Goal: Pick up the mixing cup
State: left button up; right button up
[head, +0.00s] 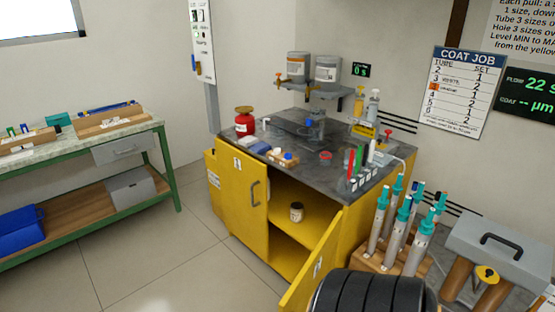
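I cannot tell for sure which item is the mixing cup. A small round red-rimmed item (325,157) sits on the dark top of the yellow cabinet (300,165), near its middle. A small dark jar with a pale label (296,212) stands on the shelf inside the open cabinet. Neither of my grippers shows in the head view. A black ribbed part, which seems to be mine, fills the bottom edge right of centre.
The cabinet's right door (312,270) hangs open toward me. A red can (244,122) and several coloured tubes crowd the top's edges. Floor (160,255) is clear at left.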

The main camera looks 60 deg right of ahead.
aim_at(325, 161)
jog(key=i+j+z, duration=0.2)
jog(key=i, duration=0.25)
jog(key=i+j+z, duration=0.2)
jog(key=i, duration=0.25)
jog(key=i+l+z, duration=0.2)
jog(key=z, duration=0.2)
jog(key=i+l+z, duration=0.1)
jog(key=i+z, duration=0.5)
jog(key=z, duration=0.2)
jog(key=i+z, duration=0.3)
jog(key=z, duration=0.15)
jog(key=i+j+z, duration=0.2)
jog(key=z, duration=0.2)
jog(key=i+j, duration=0.05)
